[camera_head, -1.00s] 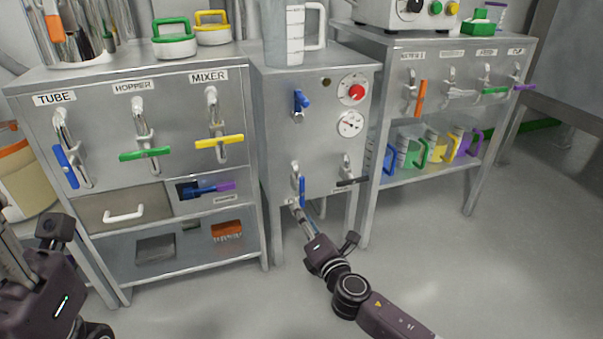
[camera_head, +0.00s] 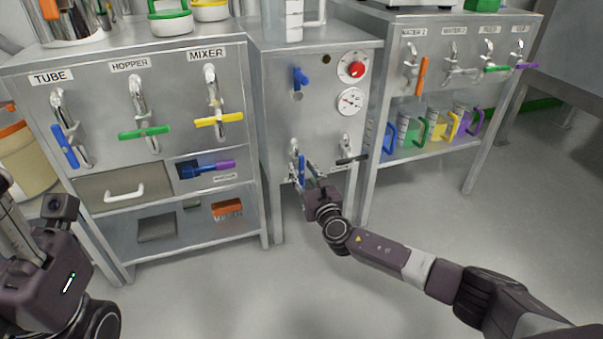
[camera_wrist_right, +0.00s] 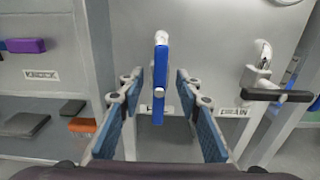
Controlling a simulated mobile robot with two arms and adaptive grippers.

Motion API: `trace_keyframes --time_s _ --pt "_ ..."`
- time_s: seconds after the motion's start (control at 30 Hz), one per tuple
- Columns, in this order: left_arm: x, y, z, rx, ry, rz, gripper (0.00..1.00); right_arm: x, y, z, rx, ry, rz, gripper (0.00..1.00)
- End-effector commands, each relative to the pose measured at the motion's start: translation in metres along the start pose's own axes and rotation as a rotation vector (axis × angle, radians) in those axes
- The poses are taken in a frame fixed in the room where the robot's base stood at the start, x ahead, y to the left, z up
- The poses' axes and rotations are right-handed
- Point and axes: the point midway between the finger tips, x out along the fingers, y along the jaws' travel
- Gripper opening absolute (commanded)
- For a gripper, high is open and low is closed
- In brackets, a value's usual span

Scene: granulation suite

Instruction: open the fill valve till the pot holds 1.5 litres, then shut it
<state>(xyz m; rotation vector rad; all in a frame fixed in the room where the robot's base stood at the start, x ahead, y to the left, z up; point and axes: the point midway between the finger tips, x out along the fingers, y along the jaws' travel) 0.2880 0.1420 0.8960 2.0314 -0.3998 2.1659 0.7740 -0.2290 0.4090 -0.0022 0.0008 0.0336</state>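A valve with a blue lever (camera_head: 302,167) is low on the front of the middle steel cabinet. In the right wrist view the blue lever (camera_wrist_right: 160,85) hangs vertical, its label mostly hidden behind it. My right gripper (camera_wrist_right: 159,78) is open, with one finger on each side of the lever and a visible gap on both sides. In the head view the right gripper (camera_head: 306,178) is at this valve. A graduated jug (camera_head: 293,20) stands on the cabinet, its top cut off; I cannot make out a liquid level. My left gripper (camera_head: 12,218) is at the left edge, its fingertips unclear.
A black-handled DRAIN valve (camera_wrist_right: 278,95) is right of the blue lever. Above are a blue tap (camera_head: 300,77), a red knob (camera_head: 355,69) and a gauge (camera_head: 350,102). Cabinets with coloured-handled valves stand on both sides. The floor in front is clear.

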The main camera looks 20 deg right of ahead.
Motion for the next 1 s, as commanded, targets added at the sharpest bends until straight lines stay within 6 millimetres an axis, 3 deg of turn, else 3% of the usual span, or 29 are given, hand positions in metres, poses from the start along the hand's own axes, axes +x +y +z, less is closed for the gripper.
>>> trace_keyframes --time_s 0.4,0.7,1.0 --pt "0.0030 0.0010 -0.0019 0.002 0.013 0.006 0.40 0.0091 0.0005 0.0006 0.002 0.001 0.001 0.32" --pt "0.0029 0.0011 -0.0018 0.001 0.012 0.005 0.40 0.0089 0.0004 0.0006 0.002 0.001 0.001 0.00" --pt "0.0016 0.0012 -0.0018 0.001 0.012 0.005 0.40 0.0087 0.0003 -0.0001 0.019 0.001 0.001 0.00"
